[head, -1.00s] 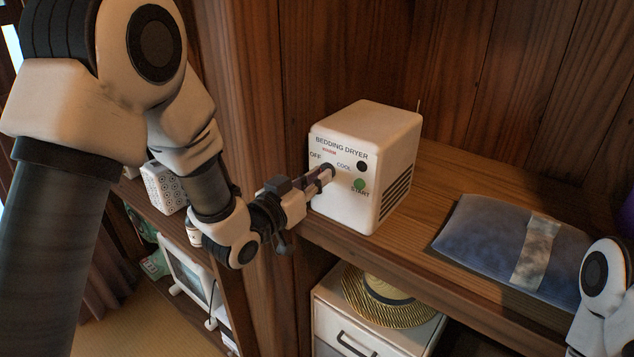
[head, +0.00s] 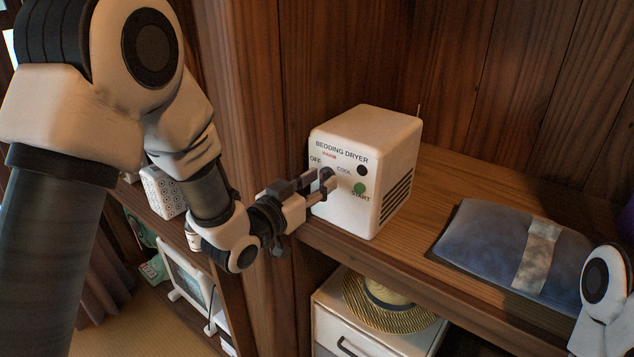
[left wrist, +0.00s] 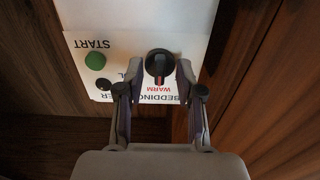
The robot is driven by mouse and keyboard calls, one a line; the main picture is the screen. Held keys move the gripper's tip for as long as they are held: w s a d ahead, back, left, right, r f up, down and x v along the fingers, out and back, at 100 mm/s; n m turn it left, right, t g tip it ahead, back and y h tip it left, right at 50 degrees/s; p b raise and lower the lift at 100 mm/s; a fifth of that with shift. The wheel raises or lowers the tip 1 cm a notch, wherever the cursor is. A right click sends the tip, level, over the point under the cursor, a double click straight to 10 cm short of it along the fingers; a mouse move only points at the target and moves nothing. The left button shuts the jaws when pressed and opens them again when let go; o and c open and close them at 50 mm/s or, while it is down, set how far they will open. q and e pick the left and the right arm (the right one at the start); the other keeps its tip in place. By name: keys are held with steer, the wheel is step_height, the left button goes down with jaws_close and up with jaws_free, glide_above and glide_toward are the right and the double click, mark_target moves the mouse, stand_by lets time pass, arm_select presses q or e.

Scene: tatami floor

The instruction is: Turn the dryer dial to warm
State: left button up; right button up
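The white bedding dryer (head: 385,140) stands on the wooden shelf with its labelled front facing me. Its black dial (left wrist: 159,63) shows in the left wrist view, its red mark lined up with the red WARM label (left wrist: 160,89). In the head view the dial is partly hidden by my gripper. My left gripper (head: 328,181) is at the dryer's front. In the left wrist view its fingers (left wrist: 160,66) are spread on either side of the dial, with a gap on each side. My right gripper is out of view; only part of that arm shows at lower right.
The green START button (head: 359,188) and a dark round spot (head: 362,170) are right of the dial. A blue folded bundle (head: 500,245) lies on the shelf at right. A straw hat (head: 385,305) sits on a white drawer unit (head: 330,325) below.

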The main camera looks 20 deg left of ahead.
arm_select(q)
steer(key=v, duration=0.7)
steer(key=shift+s, duration=0.2)
steer(key=s+a+f+n+g+y, duration=0.1)
steer(key=s+f+g, duration=0.35)
steer(key=f, duration=0.75)
steer(key=s+f+g+y, duration=0.25)
steer(key=s+f, duration=0.35)
steer(key=f, duration=0.6)
steer(key=s+a+f+n+g+y, duration=0.1)
steer(key=s+f+g, duration=0.4)
steer(key=f, duration=0.7)
steer(key=s+a+f+n+g+y, duration=0.1)
steer(key=s+f+g, duration=0.15)
steer(key=s, duration=0.35)
steer(key=s+a+f+n+g+y, duration=0.1)
steer(key=s+a+f+g, duration=0.15)
steer(key=s, duration=0.25)
step_height(320, 180, up, 13)
steer(key=s+p, duration=0.1)
steer(key=p, duration=1.2)
steer(key=shift+s+d+p, duration=0.2)
steer(key=shift+d+p, duration=0.2)
